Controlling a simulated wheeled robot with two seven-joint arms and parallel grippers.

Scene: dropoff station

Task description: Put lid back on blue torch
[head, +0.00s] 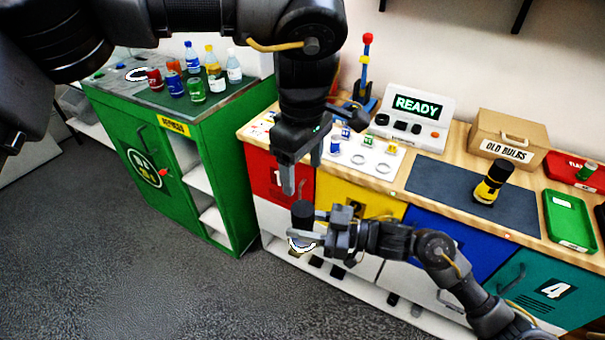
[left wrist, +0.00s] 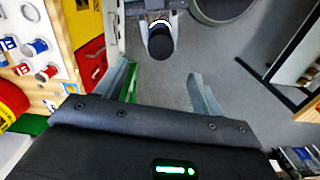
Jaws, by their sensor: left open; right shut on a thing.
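My right gripper (head: 309,226) is shut on a dark cylinder (head: 302,212) with a black top and a pale curved band below. The cylinder is upright in front of the cabinets, and no blue shows on it. It also shows in the left wrist view (left wrist: 160,46). My left gripper (head: 294,186) is open and empty, pointing down just above the cylinder. In the left wrist view, its fingers (left wrist: 163,82) are apart, with the black top beyond the gap between them. I cannot make out a separate lid. A yellow and black torch (head: 491,184) stands on the dark mat (head: 435,185).
A READY console (head: 418,117), an OLD BULBS box (head: 508,138) and a green tray (head: 569,220) are on the wooden counter. A white board (head: 372,165) holds small battery-like items. Bottles and cans stand on the green cabinet (head: 125,90). The floor at left is clear.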

